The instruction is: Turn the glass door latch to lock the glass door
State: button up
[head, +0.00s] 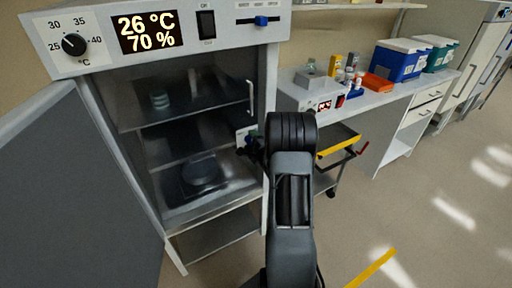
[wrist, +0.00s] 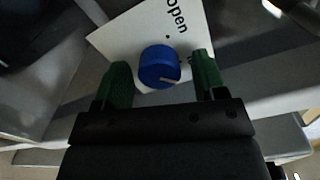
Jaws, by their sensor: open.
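The glass door (head: 190,135) is the front of the incubator cabinet, with a vertical handle (head: 251,97) near its right edge. It looks closed. The latch is a round blue knob (wrist: 160,68) with a pale pointer line, on a white plate (wrist: 120,40) marked "open". My gripper (wrist: 163,78) is open, with one green finger on each side of the knob. I cannot tell whether the fingers touch it. In the head view my gripper (head: 250,143) is at the cabinet's right frame, and my arm hides part of this area.
The grey outer door (head: 85,190) stands swung open at the left. A control panel (head: 160,38) with a display is above the glass. A bench (head: 375,98) with blue and teal boxes and a cart with a yellow-edged shelf (head: 338,140) stand at the right. Floor at the right is clear.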

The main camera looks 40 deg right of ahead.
jog(key=s+a, duration=0.2)
jog(key=s, duration=1.1)
jog(key=shift+s, duration=0.2)
jog(key=s+d+f+n+g+h, duration=0.25)
jog(key=s+f+n+g, duration=0.25)
jog(key=f+n+g, duration=0.3)
jog(key=s+a+r+n+g+y+p, duration=0.2)
jog(key=a+r+n+p, duration=0.3)
jog(key=a+r, duration=0.8)
jog(key=s+a+r+n+g+y+p, duration=0.3)
jog(key=s+a+r+n+g+p, duration=0.1)
jog(key=a+r+n, duration=0.6)
jog(key=s+a+r+p, duration=0.1)
jog(key=a+r, duration=0.2)
jog(key=a, duration=0.2)
jog(key=shift+a+r, duration=0.15)
jog(key=shift+r, duration=0.15)
